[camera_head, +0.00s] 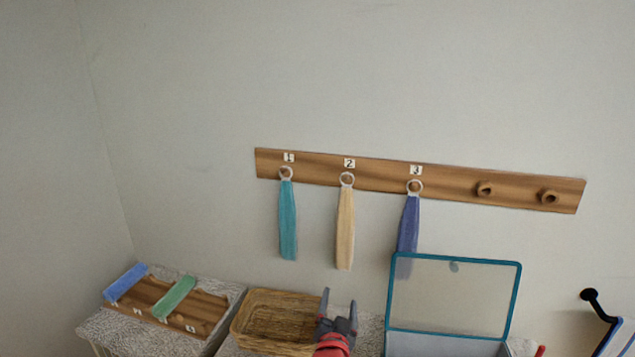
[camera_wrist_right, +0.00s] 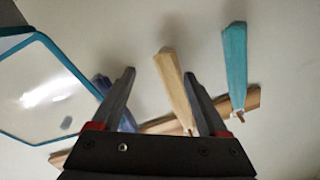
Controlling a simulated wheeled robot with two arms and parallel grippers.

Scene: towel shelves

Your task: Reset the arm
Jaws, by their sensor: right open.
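My right gripper (camera_head: 339,301) is at the bottom middle of the head view, in front of the wicker basket's right end. Its two fingers are apart and nothing is between them; they also show in the right wrist view (camera_wrist_right: 163,95). My left gripper is not in view. A teal towel (camera_head: 288,220), a cream towel (camera_head: 345,228) and a blue-purple towel (camera_head: 408,225) hang by rings from pegs 1, 2 and 3 of the wooden wall rack (camera_head: 450,188). All three are apart from the gripper, and the blue-purple one is partly behind the clear lid.
A clear lid with a teal rim (camera_head: 520,290) stands open right of my gripper. The wicker basket (camera_head: 280,293) is to its left. Further left, a wooden board (camera_head: 143,300) holds a blue towel (camera_head: 126,282) and a green towel (camera_head: 174,298). Two right pegs are bare.

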